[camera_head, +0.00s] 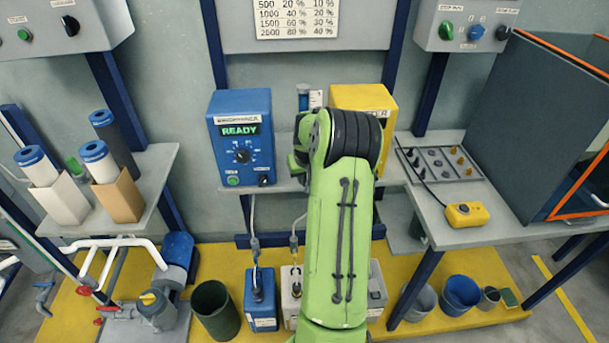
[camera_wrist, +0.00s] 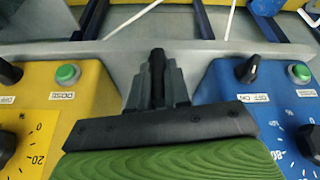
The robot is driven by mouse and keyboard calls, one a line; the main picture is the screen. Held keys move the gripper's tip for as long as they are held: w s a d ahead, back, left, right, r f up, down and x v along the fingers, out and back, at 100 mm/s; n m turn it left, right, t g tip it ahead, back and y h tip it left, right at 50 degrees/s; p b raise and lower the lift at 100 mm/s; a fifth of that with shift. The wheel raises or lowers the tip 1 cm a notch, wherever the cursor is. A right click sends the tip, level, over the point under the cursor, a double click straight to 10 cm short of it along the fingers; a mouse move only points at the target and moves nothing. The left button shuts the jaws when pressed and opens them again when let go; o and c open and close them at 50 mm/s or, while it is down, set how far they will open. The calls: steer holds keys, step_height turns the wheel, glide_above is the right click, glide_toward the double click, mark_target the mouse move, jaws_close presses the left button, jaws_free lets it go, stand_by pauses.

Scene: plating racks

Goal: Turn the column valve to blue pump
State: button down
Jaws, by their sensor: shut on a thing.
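The column valve's dark handle (camera_wrist: 157,62) shows in the wrist view, between the grey fingers of my gripper (camera_wrist: 156,88). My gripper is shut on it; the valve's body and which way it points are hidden. The blue pump (camera_head: 241,138) stands left of my arm in the head view, its display reading READY. It is on the right in the wrist view (camera_wrist: 235,105). The yellow pump (camera_head: 364,97) is partly behind my arm, and on the left in the wrist view (camera_wrist: 70,105). In the head view my arm hides my gripper and the valve.
A small blue-topped column (camera_head: 303,98) stands between the pumps. A blue container (camera_head: 261,300) and a white one (camera_head: 291,298) sit below on the yellow platform. A right bench holds a tray (camera_head: 419,158) and a yellow push-button box (camera_head: 467,214). Pipework (camera_head: 110,243) is at lower left.

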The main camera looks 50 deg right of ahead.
steer(key=shift+s+d+t+y, duration=0.15)
steer(key=shift+t+y, duration=0.15)
steer(key=shift+t, duration=0.1)
steer(key=shift+s+d+f+m+t+y+p, duration=0.25)
steer(key=shift+m+t+y+p, duration=0.2)
steer(key=shift+t+y, duration=0.7)
steer(key=shift+s+d+f+m+t+y+p, duration=0.3)
steer(key=shift+t+y, duration=0.5)
steer(key=shift+t, duration=0.7)
steer(key=shift+s+d+f+m+t+y+p, duration=0.2)
steer(key=shift+m+t+y+p, duration=0.35)
steer(key=shift+t+y, duration=0.6)
steer(key=shift+r+t, duration=0.15)
steer(key=shift+t, duration=0.25)
steer(key=c, duration=1.1)
jaws_free()
steer(key=shift+a, duration=0.1)
steer(key=shift+s, duration=0.1)
